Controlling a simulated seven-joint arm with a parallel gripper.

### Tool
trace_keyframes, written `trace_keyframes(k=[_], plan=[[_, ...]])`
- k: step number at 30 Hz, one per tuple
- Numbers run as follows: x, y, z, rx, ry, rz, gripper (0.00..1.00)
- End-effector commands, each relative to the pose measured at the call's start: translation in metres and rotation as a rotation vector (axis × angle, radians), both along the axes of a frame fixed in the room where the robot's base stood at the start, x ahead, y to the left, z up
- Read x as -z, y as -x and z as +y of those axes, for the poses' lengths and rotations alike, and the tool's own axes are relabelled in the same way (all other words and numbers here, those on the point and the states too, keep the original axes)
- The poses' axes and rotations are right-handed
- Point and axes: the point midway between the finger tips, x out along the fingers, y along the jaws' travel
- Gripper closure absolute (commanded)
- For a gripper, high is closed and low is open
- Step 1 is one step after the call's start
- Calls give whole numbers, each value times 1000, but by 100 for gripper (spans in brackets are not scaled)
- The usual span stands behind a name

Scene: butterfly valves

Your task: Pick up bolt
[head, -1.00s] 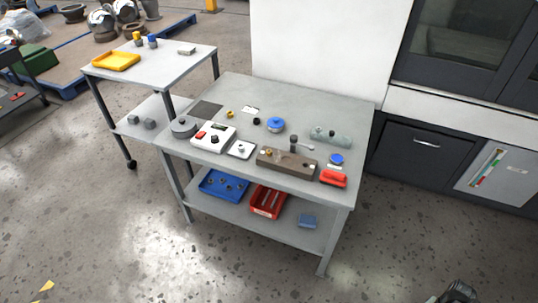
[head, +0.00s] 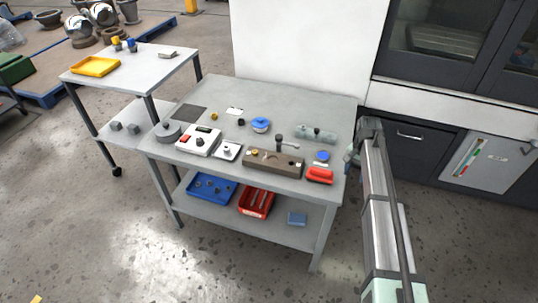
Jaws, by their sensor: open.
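The grey worktable (head: 310,105) stands in the middle of the head view. A brown block (head: 262,164) lies near its front edge with small parts on it, one of them brass-coloured. A small dark-topped upright piece (head: 279,141) stands just behind the block and looks like a bolt, but it is too small to be sure. Silver rod-like parts (head: 262,201) lie in a red bin on the lower shelf. My gripper (head: 351,158) is at the end of my arm, by the table's right edge, small and partly hidden. It is open and apart from these parts.
A blue-topped part (head: 260,125), a grey-green part (head: 318,134), a red piece (head: 319,175) and a white box (head: 197,140) stand on the tabletop. A blue bin (head: 211,188) is on the shelf. A dark cabinet (head: 420,140) closes off the right.

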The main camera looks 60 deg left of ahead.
Motion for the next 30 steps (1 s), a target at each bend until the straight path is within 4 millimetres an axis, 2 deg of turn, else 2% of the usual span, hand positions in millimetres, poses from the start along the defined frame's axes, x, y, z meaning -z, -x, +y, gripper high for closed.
trace_keyframes(k=[1,8,12,15,18,21,25,30], plan=[[-9,13,25,-26,-4,-4,45],[-54,90,118,-133,-23,-15,45],[-85,150,173,-205,-36,-20,45],[-107,193,206,-252,-45,-24,45],[-125,232,231,-291,-52,-26,45],[-140,263,249,-321,-58,-27,45],[-150,286,260,-343,-62,-28,45],[-148,293,263,-350,-63,-27,45]])
